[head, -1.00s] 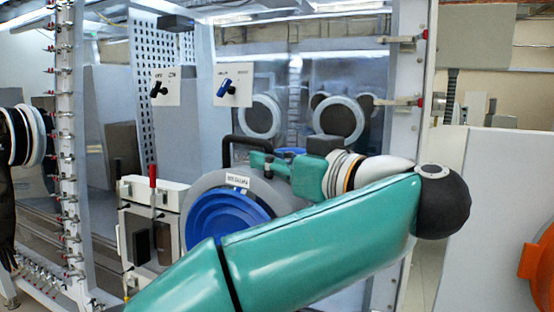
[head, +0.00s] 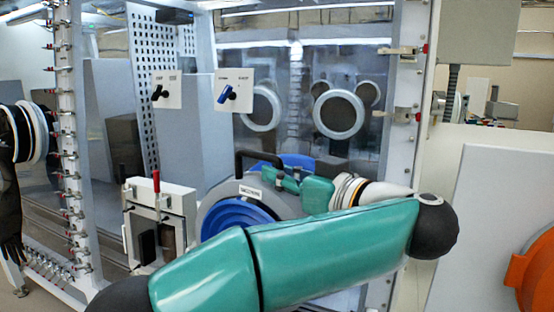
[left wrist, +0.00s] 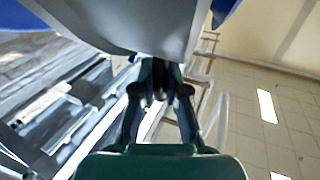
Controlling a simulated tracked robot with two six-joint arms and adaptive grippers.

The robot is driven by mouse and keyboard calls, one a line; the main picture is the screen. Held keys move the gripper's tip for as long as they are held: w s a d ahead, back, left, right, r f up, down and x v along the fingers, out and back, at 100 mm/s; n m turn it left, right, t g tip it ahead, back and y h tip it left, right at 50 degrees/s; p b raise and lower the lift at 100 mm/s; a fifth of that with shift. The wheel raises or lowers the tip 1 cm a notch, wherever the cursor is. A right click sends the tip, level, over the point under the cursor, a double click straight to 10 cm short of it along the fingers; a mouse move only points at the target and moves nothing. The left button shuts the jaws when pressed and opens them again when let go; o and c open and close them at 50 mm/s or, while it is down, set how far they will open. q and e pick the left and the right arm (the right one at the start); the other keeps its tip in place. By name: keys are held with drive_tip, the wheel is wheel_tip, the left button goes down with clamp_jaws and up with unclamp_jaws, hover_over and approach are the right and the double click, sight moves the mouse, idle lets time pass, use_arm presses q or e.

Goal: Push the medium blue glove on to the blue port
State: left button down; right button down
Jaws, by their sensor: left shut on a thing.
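A wide grey ring with a blue round middle, which I take for the medium blue glove (head: 236,213), shows low in the centre of the head view. It bears a small label, too small to read. My left gripper (head: 264,172) is at its upper right rim, and my left arm hides its lower part. In the left wrist view, my left gripper (left wrist: 160,82) is shut on the edge of the grey part, with blue at the corners. A blue shape, likely the blue port (head: 298,160), shows just behind my gripper; most of it is hidden. My right gripper is not in view.
A black arched handle (head: 258,157) stands above the ring. A white box with a red lever (head: 157,195) stands left of it. Switch panels (head: 234,90) and round window ports (head: 338,113) are behind. A black glove (head: 24,140) hangs at far left. An orange round part (head: 533,272) is at right.

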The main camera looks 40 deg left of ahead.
use_arm(q)
drive_tip(key=shift+w+a+r+p, duration=0.1)
drive_tip(key=shift+r+p, duration=0.2)
drive_tip(key=shift+p, duration=0.1)
drive_tip(key=shift+w+a+f, duration=0.15)
drive_tip(key=shift+w+f, duration=0.05)
drive_tip(key=shift+w, duration=0.35)
drive_tip(key=shift+w+a+f, duration=0.1)
drive_tip(key=shift+w+f, duration=0.05)
drive_tip(key=shift+w, duration=0.4)
drive_tip(key=shift+w+a+f+p, duration=0.15)
drive_tip(key=shift+w+p, duration=0.1)
drive_tip(key=shift+w, duration=0.35)
drive_tip(key=shift+w+a+f+p, duration=0.15)
drive_tip(key=shift+w+p, duration=0.1)
drive_tip(key=shift+w, duration=0.3)
drive_tip(key=shift+r, duration=0.1)
drive_tip(key=shift+w+p, duration=0.55)
drive_tip(key=shift+w, duration=0.05)
